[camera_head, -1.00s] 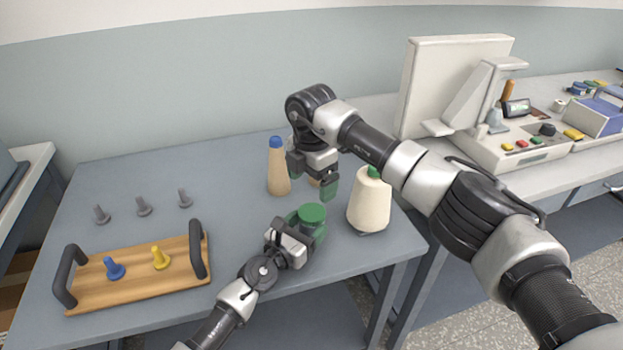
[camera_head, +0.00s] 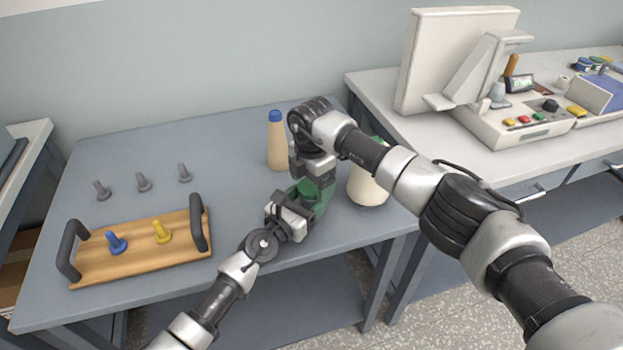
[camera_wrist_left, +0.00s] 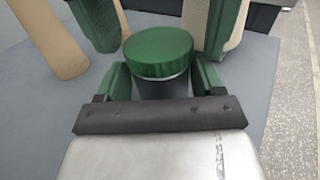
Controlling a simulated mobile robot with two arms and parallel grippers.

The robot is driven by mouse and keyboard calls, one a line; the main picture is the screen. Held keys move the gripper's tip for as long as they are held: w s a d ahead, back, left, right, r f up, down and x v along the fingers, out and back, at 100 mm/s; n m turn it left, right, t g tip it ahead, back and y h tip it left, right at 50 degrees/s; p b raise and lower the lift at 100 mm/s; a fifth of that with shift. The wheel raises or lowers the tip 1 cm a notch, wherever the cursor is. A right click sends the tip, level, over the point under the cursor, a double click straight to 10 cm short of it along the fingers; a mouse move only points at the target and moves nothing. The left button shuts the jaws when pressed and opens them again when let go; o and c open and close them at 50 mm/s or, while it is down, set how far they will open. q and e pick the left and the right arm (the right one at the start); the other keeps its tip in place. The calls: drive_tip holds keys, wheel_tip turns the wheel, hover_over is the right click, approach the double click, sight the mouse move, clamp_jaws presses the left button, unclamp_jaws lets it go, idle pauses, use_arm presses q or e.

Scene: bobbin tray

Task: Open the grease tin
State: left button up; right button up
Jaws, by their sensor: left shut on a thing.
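The grease tin has a round green lid (camera_wrist_left: 158,50) over a dark body (camera_wrist_left: 162,86), seen upright in the left wrist view. My left gripper (camera_wrist_left: 161,80) is shut on the body, with one green finger on each side below the lid. In the head view the tin (camera_head: 308,192) is mostly hidden by the grippers. My right gripper (camera_head: 316,184) is over the tin, pointing down. In the left wrist view its two green fingers stand apart on either side of the lid, with visible gaps, so it is open.
A blue-tipped cone (camera_head: 277,145) stands behind the tin, and a cream cone (camera_head: 365,188) stands close on its right. A wooden tray (camera_head: 140,262) with black handles holds a blue and a yellow peg at left.

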drive_tip(key=c, duration=0.8)
drive_tip(key=shift+o, duration=0.3)
drive_tip(key=n, duration=0.4)
drive_tip(key=shift+r, duration=0.1)
drive_tip(key=o, duration=1)
drive_tip(key=shift+r, duration=0.1)
